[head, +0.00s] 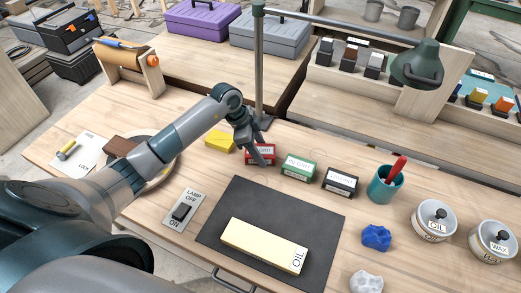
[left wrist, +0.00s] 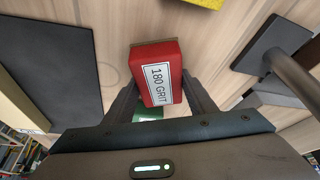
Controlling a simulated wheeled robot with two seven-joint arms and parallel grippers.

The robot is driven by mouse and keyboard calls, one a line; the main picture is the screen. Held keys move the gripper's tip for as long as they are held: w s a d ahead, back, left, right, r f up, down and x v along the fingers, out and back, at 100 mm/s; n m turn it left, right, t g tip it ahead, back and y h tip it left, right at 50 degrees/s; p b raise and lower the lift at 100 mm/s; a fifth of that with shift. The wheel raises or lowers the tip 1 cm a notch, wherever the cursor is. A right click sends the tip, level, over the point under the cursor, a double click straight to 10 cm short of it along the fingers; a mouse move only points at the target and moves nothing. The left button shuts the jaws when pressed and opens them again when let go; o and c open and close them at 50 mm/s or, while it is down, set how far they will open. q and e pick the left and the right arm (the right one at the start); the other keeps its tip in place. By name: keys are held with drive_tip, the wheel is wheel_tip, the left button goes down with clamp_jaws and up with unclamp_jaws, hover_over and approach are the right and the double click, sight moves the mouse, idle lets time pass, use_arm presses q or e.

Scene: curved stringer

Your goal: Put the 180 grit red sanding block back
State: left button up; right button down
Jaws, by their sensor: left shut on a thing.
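The red sanding block (head: 260,158) is in a row with a green block (head: 298,167) and a black block (head: 340,181) behind the dark mat. My left gripper (head: 257,148) reaches down over it and is shut on it. In the left wrist view the red block (left wrist: 163,55) sits between the two fingers (left wrist: 161,85), its "180 GRIT" label facing the camera. Part of a green block (left wrist: 148,113) shows beyond it. Whether the red block touches the bench is hard to tell. My right gripper is not in view.
A yellow block (head: 220,141) lies left of the red one. The lamp post (head: 259,70) stands close behind my left gripper. The dark mat (head: 225,214) bears a cream "OIL" piece (head: 262,247). A teal cup (head: 384,188) and tins (head: 436,220) stand right.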

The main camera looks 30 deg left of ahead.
use_arm(q)
drive_tip(key=o, duration=0.9)
drive_tip(key=shift+f, duration=0.1)
drive_tip(key=b+v, duration=0.2)
drive_tip(key=v, duration=1)
drive_tip(key=shift+d, duration=0.1)
drive_tip(key=shift+r, duration=0.3)
